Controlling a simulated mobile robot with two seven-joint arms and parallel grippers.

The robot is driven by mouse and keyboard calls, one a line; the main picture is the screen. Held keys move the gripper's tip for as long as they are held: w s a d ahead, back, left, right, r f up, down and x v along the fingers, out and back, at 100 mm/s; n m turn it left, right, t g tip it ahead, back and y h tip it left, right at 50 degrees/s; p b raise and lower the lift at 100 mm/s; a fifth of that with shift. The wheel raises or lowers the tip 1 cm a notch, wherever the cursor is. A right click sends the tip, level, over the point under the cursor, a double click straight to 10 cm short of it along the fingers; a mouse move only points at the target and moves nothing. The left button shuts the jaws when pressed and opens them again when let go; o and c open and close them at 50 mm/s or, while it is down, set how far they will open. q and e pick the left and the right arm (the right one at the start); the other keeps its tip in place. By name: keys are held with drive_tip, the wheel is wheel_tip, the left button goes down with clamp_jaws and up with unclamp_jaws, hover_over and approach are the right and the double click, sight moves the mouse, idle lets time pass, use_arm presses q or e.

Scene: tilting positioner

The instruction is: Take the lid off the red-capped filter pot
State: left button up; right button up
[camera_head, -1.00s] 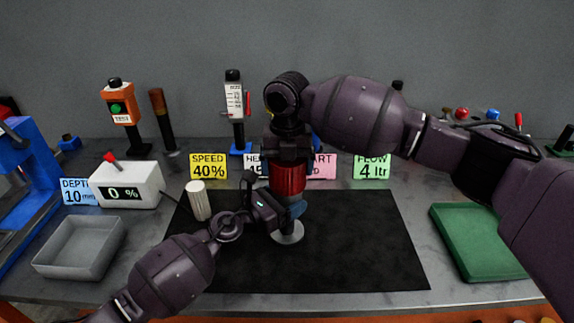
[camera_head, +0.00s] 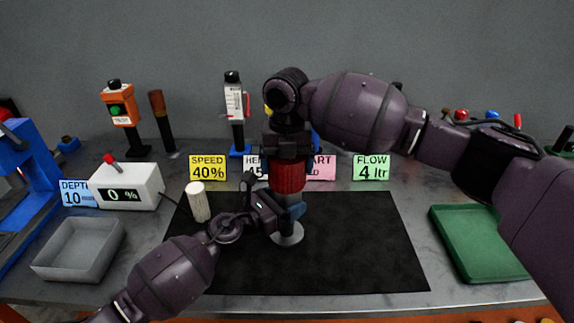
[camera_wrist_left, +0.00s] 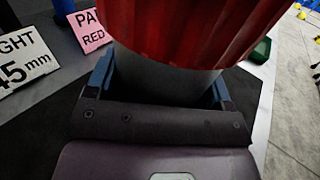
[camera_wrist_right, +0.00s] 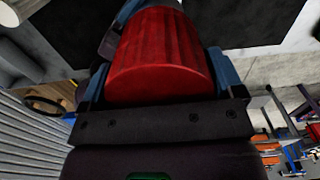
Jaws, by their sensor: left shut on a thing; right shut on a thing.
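The filter pot stands upright near the middle of the dark mat (camera_head: 360,240), on a pale round foot (camera_head: 287,235). Its ribbed red cap (camera_head: 287,178) is on top, and its grey body (camera_head: 288,199) shows below. My left gripper (camera_head: 290,211) is shut on the grey body from the lower left; the left wrist view shows its blue fingers on both sides of the body (camera_wrist_left: 160,82) under the red cap (camera_wrist_left: 190,30). My right gripper (camera_head: 288,160) is shut on the red cap from above; the cap also shows between its fingers in the right wrist view (camera_wrist_right: 160,55). I cannot tell whether cap and body are apart.
A cream cylinder (camera_head: 198,202) stands left of the pot. A grey tray (camera_head: 80,250) is at left, a green tray (camera_head: 478,243) at right. A display box (camera_head: 127,187) and label cards (camera_head: 208,167) line the back. The mat's right side is clear.

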drive_tip(key=shift+r, duration=0.75)
drive_tip(key=shift+r, duration=1.95)
use_arm(q)
drive_tip(key=o, duration=1.7)
drive_tip(key=shift+a, duration=0.1)
